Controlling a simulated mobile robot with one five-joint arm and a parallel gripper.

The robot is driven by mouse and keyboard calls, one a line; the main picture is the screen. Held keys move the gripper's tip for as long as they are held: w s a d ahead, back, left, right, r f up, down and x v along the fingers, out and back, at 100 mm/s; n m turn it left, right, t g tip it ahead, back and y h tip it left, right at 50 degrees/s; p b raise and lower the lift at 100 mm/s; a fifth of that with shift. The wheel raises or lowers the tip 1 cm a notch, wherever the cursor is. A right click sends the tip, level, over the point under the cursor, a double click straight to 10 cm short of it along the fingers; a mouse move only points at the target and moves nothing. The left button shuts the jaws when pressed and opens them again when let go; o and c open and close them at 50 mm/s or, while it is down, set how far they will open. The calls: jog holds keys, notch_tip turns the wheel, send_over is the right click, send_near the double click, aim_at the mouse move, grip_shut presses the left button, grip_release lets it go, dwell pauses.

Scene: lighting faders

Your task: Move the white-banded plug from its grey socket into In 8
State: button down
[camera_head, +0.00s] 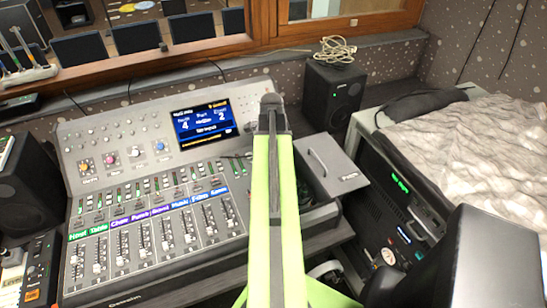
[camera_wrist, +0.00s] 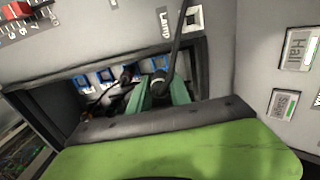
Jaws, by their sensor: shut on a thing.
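In the wrist view, my gripper (camera_wrist: 162,88) has its two teal fingers closed around a dark plug (camera_wrist: 159,84). A black cable (camera_wrist: 177,40) rises from it towards the top edge. No white band can be made out on the held plug. The fingers are in front of a recess with a row of blue-framed sockets (camera_wrist: 84,83). I cannot tell whether the held plug touches a socket. The number In 8 cannot be read, and no grey socket can be made out. In the head view my green arm hides the gripper.
Other dark plugs and cables (camera_wrist: 128,76) sit at the recess, left of my fingers. A Lamp label (camera_wrist: 163,22) is above it. In the head view, the mixing console (camera_head: 150,272) lies left of my arm, and an open grey lid (camera_head: 328,163) is right of it.

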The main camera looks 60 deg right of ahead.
jog(key=shift+f+b, duration=2.7)
jog(key=shift+f, duration=0.25)
jog(key=shift+d+f+b, duration=0.1)
jog(key=shift+f+b, duration=0.3)
jog(key=shift+s+f+b, duration=0.15)
jog(key=shift+f+b, duration=0.5)
jog(key=shift+b, duration=0.05)
dwell(1.9)
jog(key=c, duration=1.1)
grip_release()
notch_tip(320, 180, up, 18)
jog(key=p, duration=1.8)
jog(key=shift+f, duration=0.2)
